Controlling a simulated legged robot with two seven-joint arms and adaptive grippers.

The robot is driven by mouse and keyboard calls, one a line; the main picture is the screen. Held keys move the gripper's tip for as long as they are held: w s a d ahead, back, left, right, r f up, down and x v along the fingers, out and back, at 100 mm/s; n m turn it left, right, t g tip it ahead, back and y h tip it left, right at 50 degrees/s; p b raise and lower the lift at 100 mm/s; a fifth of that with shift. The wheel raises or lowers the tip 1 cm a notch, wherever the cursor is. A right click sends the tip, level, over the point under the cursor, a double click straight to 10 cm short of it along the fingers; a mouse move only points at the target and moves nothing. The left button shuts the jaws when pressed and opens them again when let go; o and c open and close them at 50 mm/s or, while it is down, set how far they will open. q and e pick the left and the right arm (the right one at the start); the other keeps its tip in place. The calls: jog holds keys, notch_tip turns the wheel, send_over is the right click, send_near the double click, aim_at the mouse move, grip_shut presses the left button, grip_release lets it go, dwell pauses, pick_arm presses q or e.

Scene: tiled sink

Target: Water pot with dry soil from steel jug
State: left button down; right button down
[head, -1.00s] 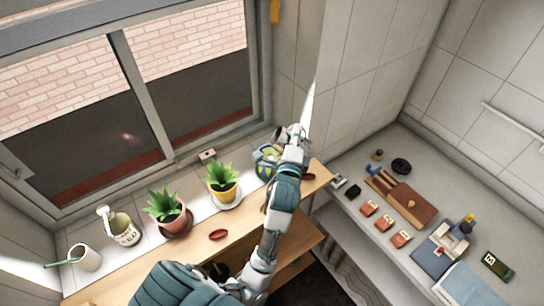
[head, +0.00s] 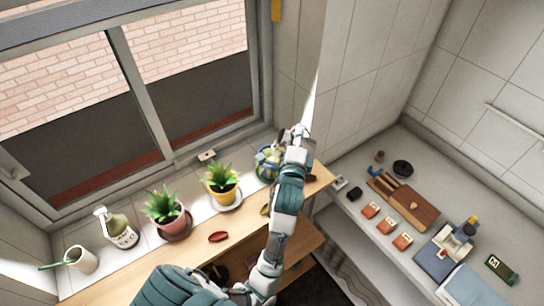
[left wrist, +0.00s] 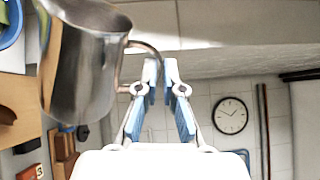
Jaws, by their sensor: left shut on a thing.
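The steel jug (left wrist: 85,60) hangs at the left of the left wrist view, with its handle between the fingers of my left gripper (left wrist: 160,75). In the head view my left gripper (head: 298,135) is over the right end of the windowsill, and I cannot make out the jug there. A green plant in a pink pot (head: 174,224) stands on a dark saucer (head: 177,237). A green plant in a yellow pot (head: 224,194) stands on a pale saucer (head: 229,207). Leaves hide the soil in both, so I cannot tell which is dry. My right gripper is out of view.
A red object (head: 218,237) lies on the wooden shelf. The right counter holds a wooden board (head: 408,203) and small boxes.

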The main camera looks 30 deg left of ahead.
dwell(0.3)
pick_arm(q)
jog(key=shift+w+d, duration=0.1)
jog(key=shift+d, duration=0.35)
jog(key=shift+w+d, duration=0.1)
dwell(0.4)
